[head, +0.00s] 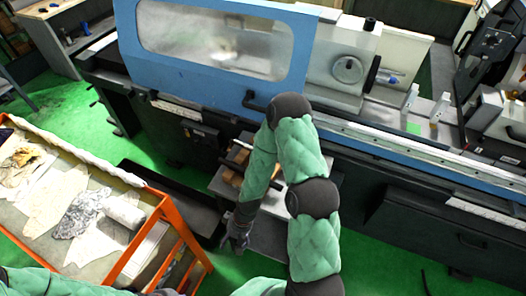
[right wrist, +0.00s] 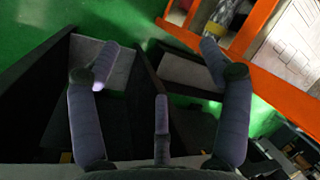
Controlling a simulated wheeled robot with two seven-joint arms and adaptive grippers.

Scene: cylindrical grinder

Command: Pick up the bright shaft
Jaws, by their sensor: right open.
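I cannot make out the bright shaft for certain in either view. My right gripper (head: 236,236) hangs between the orange cart and the grinder, beside a small grey stand (head: 268,236). In the right wrist view my right gripper (right wrist: 160,58) is open, its fingers spread wide with nothing between them. Below it are dark boxes with pale grey surfaces (right wrist: 184,72). A small bright spot shows at the left finger. My left arm enters at the lower left of the head view; only a dark part, perhaps its gripper (head: 166,292), shows at the bottom edge.
The cylindrical grinder (head: 290,60) with its blue hood fills the back. An orange cart (head: 152,232) with rags and a pale roll (head: 125,211) stands at left. Brown blocks (head: 236,172) sit by the grinder's front. Green floor (head: 60,105) is clear at left.

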